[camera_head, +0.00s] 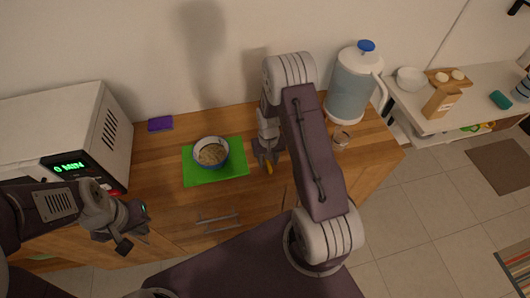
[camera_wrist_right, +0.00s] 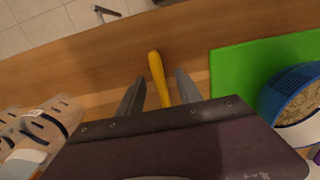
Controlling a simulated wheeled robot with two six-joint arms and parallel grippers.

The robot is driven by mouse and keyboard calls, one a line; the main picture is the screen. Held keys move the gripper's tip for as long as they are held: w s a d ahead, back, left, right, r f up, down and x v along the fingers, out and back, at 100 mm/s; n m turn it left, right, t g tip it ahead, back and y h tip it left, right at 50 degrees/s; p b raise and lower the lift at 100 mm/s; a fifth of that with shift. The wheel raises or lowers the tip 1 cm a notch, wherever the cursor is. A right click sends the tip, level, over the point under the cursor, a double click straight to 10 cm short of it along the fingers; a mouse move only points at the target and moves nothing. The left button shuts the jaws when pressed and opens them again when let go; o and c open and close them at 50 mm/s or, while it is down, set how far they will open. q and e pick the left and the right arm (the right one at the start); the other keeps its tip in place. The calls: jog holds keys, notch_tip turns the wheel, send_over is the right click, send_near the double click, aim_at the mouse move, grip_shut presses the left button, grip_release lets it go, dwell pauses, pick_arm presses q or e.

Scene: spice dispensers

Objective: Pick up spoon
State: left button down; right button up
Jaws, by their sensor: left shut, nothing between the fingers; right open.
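The spoon shows as a yellow handle (camera_wrist_right: 157,76) on the wooden counter in the right wrist view. In the head view a small yellow part of the spoon (camera_head: 268,168) shows beside the green mat. My right gripper (camera_wrist_right: 160,84) is open, with one finger on each side of the handle, apart from it. The spoon's other end is hidden by the gripper body. In the head view my right gripper (camera_head: 265,158) is low over the counter. My left gripper (camera_head: 124,241) is shut and empty, in front of the counter at the left.
A bowl (camera_head: 226,160) of food stands on the green mat (camera_head: 234,172) left of my right gripper. A microwave (camera_head: 95,135) and purple sponge (camera_head: 160,123) are further left. A water jug (camera_head: 348,90) and small glass jar (camera_head: 341,139) stand to the right.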

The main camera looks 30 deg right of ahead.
jog(key=shift+d+f, duration=0.1)
grip_shut()
jog(key=shift+r, duration=0.4)
jog(key=r, duration=0.3)
jog(key=shift+s+r+b, duration=0.2)
jog(key=shift+r+b, duration=0.15)
jog(key=shift+r, duration=0.05)
jog(key=s+r, duration=0.6)
jog(key=s, duration=0.5)
jog(key=shift+s+a+r+b, duration=0.15)
jog(key=shift+a+r+b, duration=0.05)
jog(key=shift+r+b, duration=0.1)
